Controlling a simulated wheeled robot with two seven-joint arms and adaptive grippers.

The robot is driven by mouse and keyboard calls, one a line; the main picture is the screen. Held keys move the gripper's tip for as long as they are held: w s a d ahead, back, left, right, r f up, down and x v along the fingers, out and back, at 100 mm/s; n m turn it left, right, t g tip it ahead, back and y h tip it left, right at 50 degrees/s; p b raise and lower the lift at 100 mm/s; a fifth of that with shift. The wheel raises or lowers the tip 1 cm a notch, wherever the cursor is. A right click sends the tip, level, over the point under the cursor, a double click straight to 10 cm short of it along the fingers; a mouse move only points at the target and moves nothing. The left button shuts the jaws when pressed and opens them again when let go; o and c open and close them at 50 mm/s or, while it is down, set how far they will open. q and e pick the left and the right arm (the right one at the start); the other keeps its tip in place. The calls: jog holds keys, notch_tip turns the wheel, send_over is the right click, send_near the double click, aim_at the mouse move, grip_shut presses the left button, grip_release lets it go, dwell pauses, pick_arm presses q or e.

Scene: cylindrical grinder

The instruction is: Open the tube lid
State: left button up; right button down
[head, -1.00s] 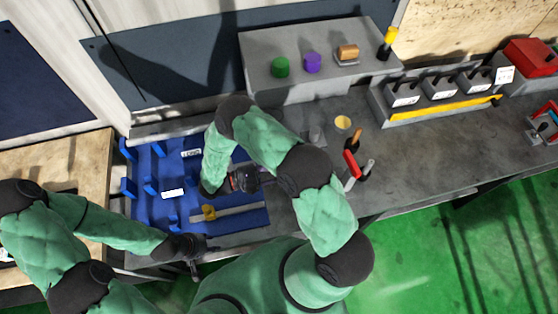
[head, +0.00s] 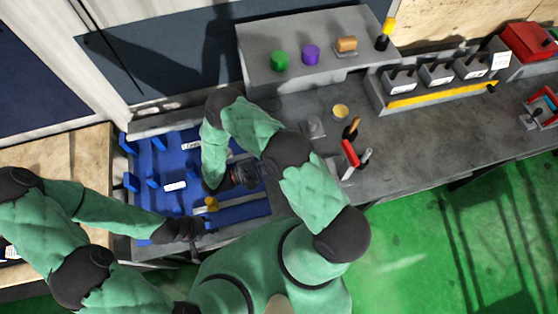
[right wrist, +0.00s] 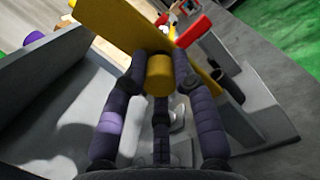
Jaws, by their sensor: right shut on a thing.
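In the right wrist view, a yellow part (right wrist: 158,75) with a rounded end lies between the dark fingers of my right gripper (right wrist: 158,95), which is shut on it. A wide yellow bar (right wrist: 122,25) crosses just beyond. I cannot tell whether this is the tube lid. In the head view, a small yellow piece (head: 211,204) sits over the blue tray (head: 150,208), just below my right gripper (head: 241,178), whose fingers are partly hidden by its arm. My left gripper (head: 194,240) is at the tray's front edge, its fingers too dark to read.
A grey shelf (head: 290,35) carries a green piece (head: 280,60), a purple piece (head: 311,54) and an orange block (head: 346,44). Red-handled and orange-handled tools (head: 350,152) stand right of my right arm. Grey bins (head: 436,74) stand at the back.

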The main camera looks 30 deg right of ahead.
jog(key=c, duration=1)
grip_release()
jog(key=shift+r, duration=0.2)
jog(key=shift+a, duration=0.1)
jog(key=shift+f, duration=0.15)
